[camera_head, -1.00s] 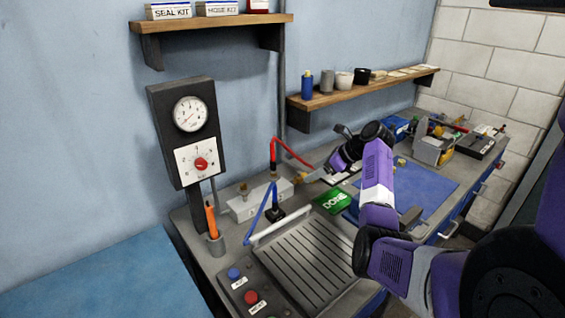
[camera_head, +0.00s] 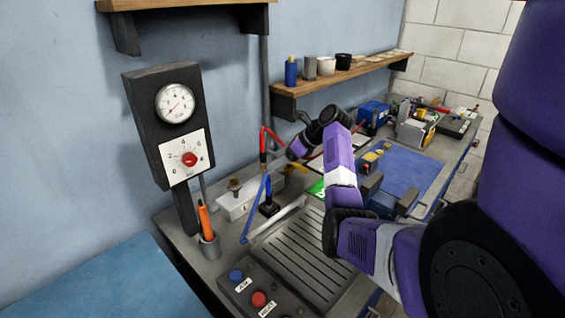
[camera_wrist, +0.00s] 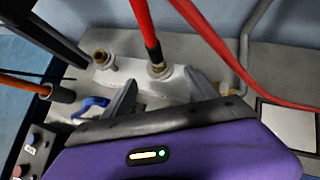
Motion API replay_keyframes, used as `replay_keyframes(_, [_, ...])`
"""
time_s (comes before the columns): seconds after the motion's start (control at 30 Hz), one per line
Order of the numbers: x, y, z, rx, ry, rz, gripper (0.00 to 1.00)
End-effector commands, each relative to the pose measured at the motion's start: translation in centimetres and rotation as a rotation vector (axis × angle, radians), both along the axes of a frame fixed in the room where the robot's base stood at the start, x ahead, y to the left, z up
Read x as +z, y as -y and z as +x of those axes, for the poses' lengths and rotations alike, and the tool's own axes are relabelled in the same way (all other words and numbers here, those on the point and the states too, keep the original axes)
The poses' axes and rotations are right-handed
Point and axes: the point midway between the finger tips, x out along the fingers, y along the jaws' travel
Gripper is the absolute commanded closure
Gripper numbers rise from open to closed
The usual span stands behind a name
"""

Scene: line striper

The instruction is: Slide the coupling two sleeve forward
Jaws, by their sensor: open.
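The white manifold block (camera_wrist: 130,80) lies ahead of my gripper in the wrist view, and it also shows on the bench in the head view (camera_head: 238,205). A bare brass fitting (camera_wrist: 101,58) stands at its left. A red hose (camera_wrist: 146,25) ends in a dark sleeve and metal collar (camera_wrist: 159,69) on the block, right of that fitting. I see no label telling which coupling is two. My gripper (camera_wrist: 158,92) is open and empty, its fingers on either side below the collar; contact cannot be told. In the head view the fingertips are hard to make out.
The gauge panel (camera_head: 170,125) and orange-handled tool in a cup (camera_head: 206,225) stand left. A grooved tray (camera_head: 300,255) and button box (camera_head: 250,288) lie in front. A blue mat (camera_head: 405,175) lies right.

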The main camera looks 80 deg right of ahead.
Motion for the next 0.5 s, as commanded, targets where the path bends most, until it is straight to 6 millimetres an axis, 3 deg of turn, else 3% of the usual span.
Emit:
replay_keyframes(0.03, [-0.9,0.0,0.4,0.001,0.0,-0.001,0.33])
replay_keyframes(0.5, [-3.4,0.3,3.6,0.001,0.001,0.001,0.33])
